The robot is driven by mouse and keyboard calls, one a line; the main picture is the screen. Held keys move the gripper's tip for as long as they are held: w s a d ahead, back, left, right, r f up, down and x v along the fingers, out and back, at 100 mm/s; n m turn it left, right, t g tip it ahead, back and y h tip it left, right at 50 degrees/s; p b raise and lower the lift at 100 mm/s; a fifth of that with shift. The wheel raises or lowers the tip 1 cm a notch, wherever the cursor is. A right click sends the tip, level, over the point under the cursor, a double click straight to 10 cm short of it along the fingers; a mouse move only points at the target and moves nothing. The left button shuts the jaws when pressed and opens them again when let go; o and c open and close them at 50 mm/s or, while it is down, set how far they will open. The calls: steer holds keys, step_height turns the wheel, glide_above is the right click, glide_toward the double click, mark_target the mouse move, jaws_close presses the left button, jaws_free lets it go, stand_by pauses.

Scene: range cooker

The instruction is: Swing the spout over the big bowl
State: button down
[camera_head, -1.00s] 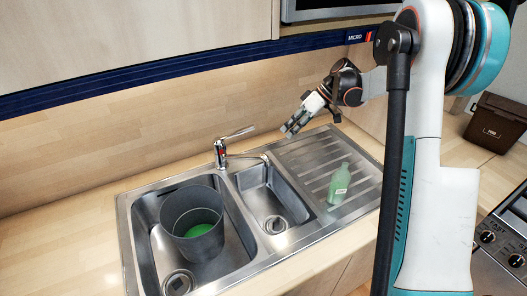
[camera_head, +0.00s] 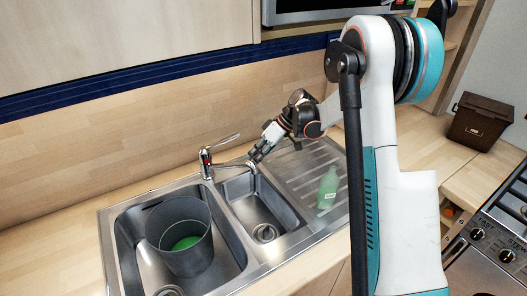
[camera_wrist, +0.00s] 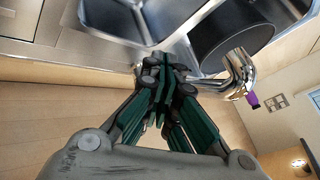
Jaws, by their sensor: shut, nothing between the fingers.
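The chrome tap (camera_head: 206,163) stands behind the sink, its lever raised toward the right. Its spout (camera_head: 232,163) points right, toward the back of the small bowl (camera_head: 247,203). The big bowl (camera_head: 226,256) is on the left and holds a dark grey pot (camera_head: 180,252) with something green inside. My gripper (camera_head: 252,160) is shut and empty, low beside the spout's outer end. I cannot tell if they touch. In the wrist view the fingers (camera_wrist: 158,68) are close to the spout, with the tap (camera_wrist: 240,75) to their right and the pot (camera_wrist: 232,38) beyond.
A green bottle (camera_head: 327,188) stands on the ribbed drainboard (camera_head: 297,170) to the right. The wooden wall (camera_head: 100,140) rises close behind the tap. A brown box (camera_head: 480,122) and the cooker (camera_head: 490,235) are far right. Counter left of the sink is clear.

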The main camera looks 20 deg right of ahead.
steer(key=shift+s+a+r, duration=0.15)
steer(key=shift+s+a, duration=0.25)
steer(key=shift+a, duration=0.15)
steer(key=shift+s+a+r, duration=0.15)
steer(key=shift+s+a, duration=0.2)
steer(key=shift+a, duration=0.2)
steer(key=s+a+m+t+h+b, duration=0.1)
steer(key=a+m, duration=0.3)
steer(key=a, duration=0.6)
steer(key=s+a+m+t+h+b, duration=0.2)
steer(key=s+a+m+t, duration=0.1)
steer(key=a, duration=0.8)
steer(key=shift+s+r+m+t, duration=0.2)
steer(key=shift+m+t, duration=0.4)
steer(key=shift+m, duration=0.3)
steer(key=shift+w+a, duration=0.1)
steer(key=shift+a, duration=0.1)
